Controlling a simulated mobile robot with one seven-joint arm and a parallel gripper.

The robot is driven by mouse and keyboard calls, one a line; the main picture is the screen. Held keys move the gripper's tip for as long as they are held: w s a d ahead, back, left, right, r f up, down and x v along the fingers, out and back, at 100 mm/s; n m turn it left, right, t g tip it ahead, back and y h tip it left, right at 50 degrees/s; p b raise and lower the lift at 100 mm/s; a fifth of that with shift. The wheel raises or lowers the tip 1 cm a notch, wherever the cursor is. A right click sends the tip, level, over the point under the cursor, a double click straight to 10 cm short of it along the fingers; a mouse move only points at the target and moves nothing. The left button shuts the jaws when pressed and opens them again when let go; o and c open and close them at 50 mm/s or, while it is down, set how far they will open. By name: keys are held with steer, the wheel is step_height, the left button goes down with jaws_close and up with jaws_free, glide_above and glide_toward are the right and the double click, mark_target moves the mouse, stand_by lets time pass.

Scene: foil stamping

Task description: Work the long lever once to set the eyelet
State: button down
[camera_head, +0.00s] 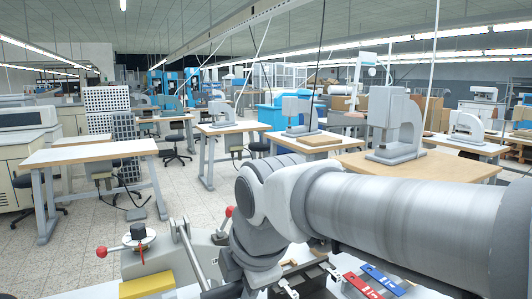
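My arm reaches in from the right edge and bends down near the middle, hiding part of the bench behind it. A grey bench device with a long metal bar (190,252) stands just left of my arm. A red ball knob (229,211) sits on a short rod close against my arm. I cannot tell which part is the long lever. No eyelet can be made out.
A yellow block (147,285) lies at the front left. A red strip (362,286) and a blue strip (384,279) lie right of my arm. Wooden tables (92,153) with presses (395,125) stand beyond. Tiled floor (110,225) is open at the left.

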steer(key=shift+w+r+p, duration=0.1)
steer(key=shift+r+p, duration=2.2)
steer(key=shift+r, duration=0.9)
steer(key=w+a+r+p, duration=0.4)
steer(key=w+r+p, duration=0.3)
steer(key=r+p, duration=0.4)
steer(key=shift+a+r, duration=0.2)
steer(key=shift+r, duration=0.1)
steer(key=c, duration=0.6)
jaws_free()
steer(key=shift+w+a, duration=0.1)
steer(key=shift+w, duration=0.05)
steer(key=shift+c, duration=0.2)
steer(key=shift+o, duration=0.5)
steer(key=v, duration=1.7)
steer(key=shift+r+p, duration=0.15)
steer(key=shift+p, duration=0.2)
